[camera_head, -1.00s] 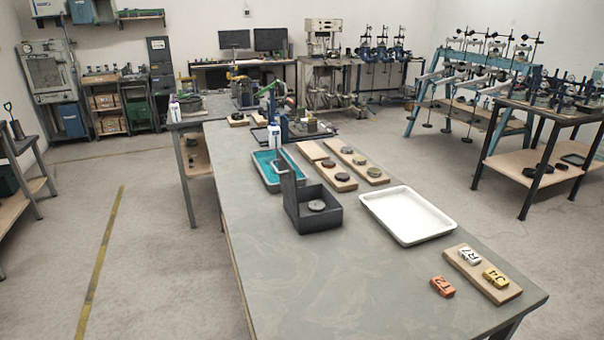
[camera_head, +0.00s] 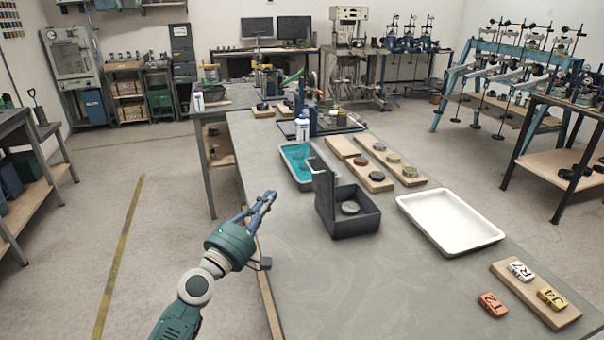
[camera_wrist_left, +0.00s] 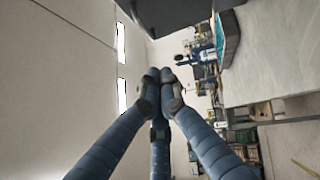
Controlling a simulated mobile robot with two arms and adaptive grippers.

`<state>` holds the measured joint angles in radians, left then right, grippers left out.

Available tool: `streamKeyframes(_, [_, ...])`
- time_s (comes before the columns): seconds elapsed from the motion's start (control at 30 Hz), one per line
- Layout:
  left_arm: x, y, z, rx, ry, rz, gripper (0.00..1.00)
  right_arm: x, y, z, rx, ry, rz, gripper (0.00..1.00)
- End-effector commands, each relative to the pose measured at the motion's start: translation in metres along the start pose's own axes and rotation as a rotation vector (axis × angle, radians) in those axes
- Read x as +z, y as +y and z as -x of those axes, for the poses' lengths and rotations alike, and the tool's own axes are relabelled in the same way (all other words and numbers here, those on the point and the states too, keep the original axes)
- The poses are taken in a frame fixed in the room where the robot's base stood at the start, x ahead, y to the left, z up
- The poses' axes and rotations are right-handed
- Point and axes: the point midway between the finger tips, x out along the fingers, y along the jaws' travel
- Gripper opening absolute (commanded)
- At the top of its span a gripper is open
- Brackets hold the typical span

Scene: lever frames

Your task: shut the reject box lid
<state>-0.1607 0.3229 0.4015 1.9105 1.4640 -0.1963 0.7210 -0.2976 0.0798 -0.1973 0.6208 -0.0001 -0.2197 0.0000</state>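The reject box (camera_head: 362,222) is a dark grey open box on the table, with a grey disc (camera_head: 350,208) inside. Its lid (camera_head: 324,192) stands upright along the box's left side, so the box is open. My left gripper (camera_head: 268,198) is over the table's left edge, left of the lid and apart from it. Its blue fingers are together at the tips with nothing between them, as the left wrist view (camera_wrist_left: 160,77) also shows. A dark grey surface at the top of that view looks like part of the box or lid. My right gripper is not in view.
Wooden boards (camera_head: 380,184) with discs lie behind right, and a white tray (camera_head: 452,246) lies to the right. Labelled blocks (camera_head: 493,304) sit at front right. The table's front left is clear.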

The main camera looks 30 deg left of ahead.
Motion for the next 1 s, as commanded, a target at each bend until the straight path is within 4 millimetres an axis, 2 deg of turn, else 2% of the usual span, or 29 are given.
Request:
streamKeyframes(0.1, [0.001,0.005,-0.028,0.003,0.0,0.0,0.0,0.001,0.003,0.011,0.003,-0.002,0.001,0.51])
streamKeyframes(0.33, [0.0,0.003,-0.076,0.001,0.0,-0.003,0.0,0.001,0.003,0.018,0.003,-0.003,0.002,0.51])
streamKeyframes(0.4, [0.011,0.004,-0.084,-0.001,0.0,0.001,0.0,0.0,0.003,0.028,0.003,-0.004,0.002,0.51])
streamKeyframes(0.63, [0.026,0.001,-0.1,-0.001,0.0,-0.001,0.0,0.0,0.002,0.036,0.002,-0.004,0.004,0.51])
streamKeyframes(1.0, [0.028,-0.001,-0.101,-0.002,0.001,-0.003,0.0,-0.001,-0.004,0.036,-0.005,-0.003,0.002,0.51])
